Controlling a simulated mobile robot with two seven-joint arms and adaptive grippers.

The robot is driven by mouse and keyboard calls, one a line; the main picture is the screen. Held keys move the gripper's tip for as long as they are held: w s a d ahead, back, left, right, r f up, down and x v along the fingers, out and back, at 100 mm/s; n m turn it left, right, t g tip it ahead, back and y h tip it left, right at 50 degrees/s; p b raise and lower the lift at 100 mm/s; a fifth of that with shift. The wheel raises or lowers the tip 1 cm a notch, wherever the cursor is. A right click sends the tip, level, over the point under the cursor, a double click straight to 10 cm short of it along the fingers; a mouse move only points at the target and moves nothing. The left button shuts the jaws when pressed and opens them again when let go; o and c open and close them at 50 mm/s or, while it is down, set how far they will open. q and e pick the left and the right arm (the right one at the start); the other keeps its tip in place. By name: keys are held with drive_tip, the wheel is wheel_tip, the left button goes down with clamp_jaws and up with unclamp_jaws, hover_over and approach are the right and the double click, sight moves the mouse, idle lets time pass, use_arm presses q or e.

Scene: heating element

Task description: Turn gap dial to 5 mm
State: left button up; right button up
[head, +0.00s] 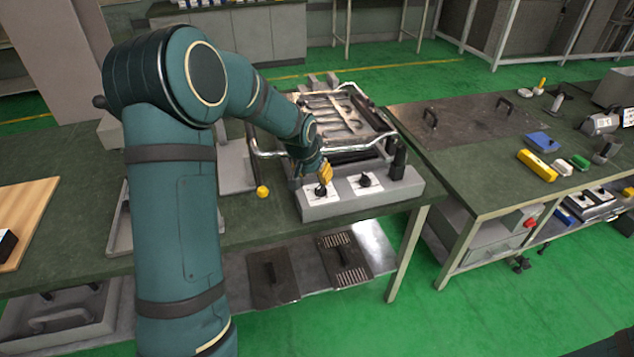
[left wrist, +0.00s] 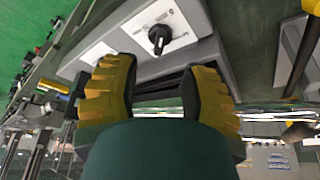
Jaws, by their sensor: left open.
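The grey control box (head: 400,192) at the front of the machine has two white plates, each with a black dial. The left dial (head: 321,190) is partly behind my left gripper (head: 325,174). The right dial (head: 365,181) is clear of it. In the left wrist view a black dial (left wrist: 158,40) on a white plate lies ahead of my open yellow fingers (left wrist: 158,88), roughly centred between them and apart from both. The plate markings are too small to read, so I cannot tell which dial is the gap dial. My right gripper is out of view.
A bent metal handle bar (head: 270,154) runs along the machine, with a black upright grip (head: 398,160) at the right. A small yellow object (head: 262,191) lies left of the box. A second bench (head: 470,185) stands right across a gap.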

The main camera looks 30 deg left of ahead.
use_arm(q)
drive_tip(key=shift+v, duration=1.35)
